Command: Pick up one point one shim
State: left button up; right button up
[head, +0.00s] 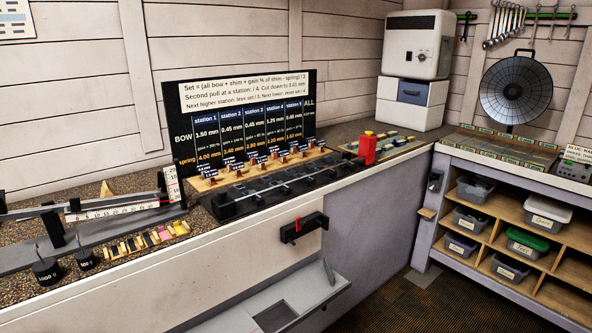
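Neither of my grippers shows in the head view. I cannot make out which piece is the one point one shim. A wooden rack (205,184) on the counter carries a row of small dark blue labels with tiny white print, too small to read, and small brown pieces beside them. A small holder with coloured strips (150,239), yellow, pink and dark, lies on the front left of the counter. A flat tray of small pieces (388,147) lies farther right on the counter, beside a red block with a yellow top (367,148).
A long dark fixture (285,190) lies in front of the rack, below a black station board (247,120). Black weights (46,271) and a ruled scale (125,210) stand at left. A black device (303,228) and a grey tray (285,300) project from the counter front.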

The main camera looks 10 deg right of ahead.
aim_at(282, 154)
jog(key=u, duration=0.25)
jog(key=i+l+u, duration=0.3)
jog(key=l+u, duration=0.3)
jog(key=i+l+u, duration=0.3)
jog(key=k+j, duration=0.05)
jog(key=k, duration=0.05)
